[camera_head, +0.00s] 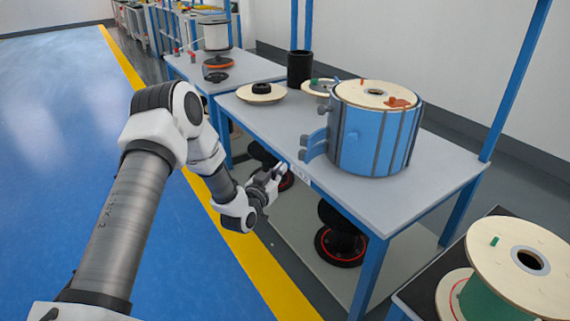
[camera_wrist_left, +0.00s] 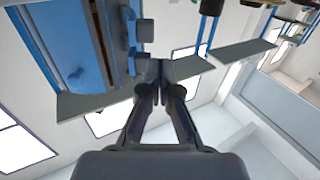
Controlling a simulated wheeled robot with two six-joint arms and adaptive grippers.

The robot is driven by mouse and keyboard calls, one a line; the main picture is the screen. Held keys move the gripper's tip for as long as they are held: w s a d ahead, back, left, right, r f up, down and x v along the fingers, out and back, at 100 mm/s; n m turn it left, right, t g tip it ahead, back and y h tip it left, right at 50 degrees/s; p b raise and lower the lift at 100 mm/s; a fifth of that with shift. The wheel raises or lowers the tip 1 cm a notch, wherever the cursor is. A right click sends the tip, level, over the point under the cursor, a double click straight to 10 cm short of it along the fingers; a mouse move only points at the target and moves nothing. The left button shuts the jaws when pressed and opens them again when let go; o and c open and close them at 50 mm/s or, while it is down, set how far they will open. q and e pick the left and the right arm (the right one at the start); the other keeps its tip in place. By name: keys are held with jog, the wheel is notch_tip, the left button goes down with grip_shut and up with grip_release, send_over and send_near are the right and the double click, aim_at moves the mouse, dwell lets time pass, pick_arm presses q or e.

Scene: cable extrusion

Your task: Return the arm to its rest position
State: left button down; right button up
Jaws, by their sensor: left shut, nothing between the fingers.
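My left arm (camera_head: 123,225) comes in from the lower left in the head view. It bends at an elbow above the blue floor, and its forearm slopes down to the right. My left gripper (camera_head: 279,172) is shut and empty, at the front edge of the grey table, left of the blue drum. In the left wrist view the gripper (camera_wrist_left: 157,68) has its fingertips together with nothing between them. The wrist view appears upside down, with the blue drum (camera_wrist_left: 75,40) at its upper left. My right gripper is in neither view.
The blue drum (camera_head: 362,138) stands on the grey table (camera_head: 280,118), with a black cylinder (camera_head: 300,68) and flat wooden discs behind. Black reels (camera_head: 340,243) sit on the lower shelf. A large spool (camera_head: 524,259) is at the lower right. The blue floor (camera_head: 60,120) at left is clear.

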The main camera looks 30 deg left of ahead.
pick_arm(q)
jog(key=s+f+p, duration=0.1)
jog(key=s, duration=0.5)
jog(key=shift+f, duration=0.15)
